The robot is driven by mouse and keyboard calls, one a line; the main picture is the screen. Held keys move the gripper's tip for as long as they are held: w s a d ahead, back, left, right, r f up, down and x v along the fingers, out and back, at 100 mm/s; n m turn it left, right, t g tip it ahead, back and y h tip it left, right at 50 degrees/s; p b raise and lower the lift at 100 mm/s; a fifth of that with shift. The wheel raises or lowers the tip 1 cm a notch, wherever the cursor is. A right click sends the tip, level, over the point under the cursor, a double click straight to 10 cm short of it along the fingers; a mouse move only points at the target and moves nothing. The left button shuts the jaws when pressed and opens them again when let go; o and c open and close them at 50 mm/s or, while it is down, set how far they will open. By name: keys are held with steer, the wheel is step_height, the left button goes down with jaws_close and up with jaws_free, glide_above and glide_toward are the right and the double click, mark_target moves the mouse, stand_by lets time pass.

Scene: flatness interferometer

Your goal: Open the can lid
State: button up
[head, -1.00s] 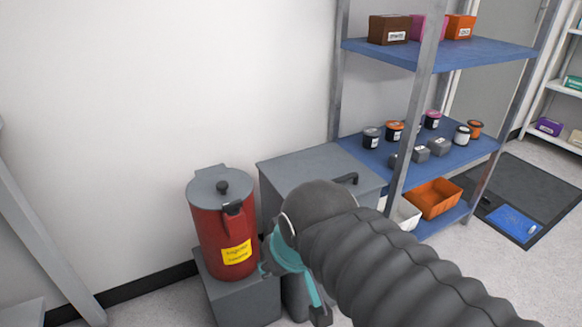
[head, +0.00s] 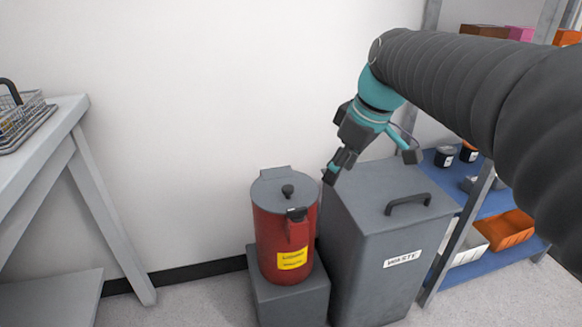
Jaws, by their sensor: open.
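The red can (head: 272,240) stands upright on a grey block (head: 290,302), with a yellow label on its front. Its grey lid (head: 265,193) is shut flat on top. My gripper (head: 330,177) is open and empty. In the picture it is just right of the can's lid and points down and left, apart from the knob. The exact gap in depth is hard to tell.
A grey waste bin (head: 365,260) with a black lid handle (head: 408,203) stands right of the can. A blue-shelved rack (head: 470,265) with an orange bin (head: 508,228) is farther right. A grey bench (head: 70,120) with a wire basket (head: 20,118) is at left. The wall is close behind.

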mark_target(288, 188)
steer(key=w+a+n+g+y, duration=0.15)
steer(key=w+a+n, duration=0.35)
steer(key=w, duration=0.5)
steer(key=shift+n+g, duration=0.25)
steer(key=shift+n, duration=0.45)
steer(key=x, duration=0.6)
steer(key=b+x, duration=0.1)
steer(key=x, duration=0.6)
steer(key=shift+w+d+f, duration=0.2)
jaws_close()
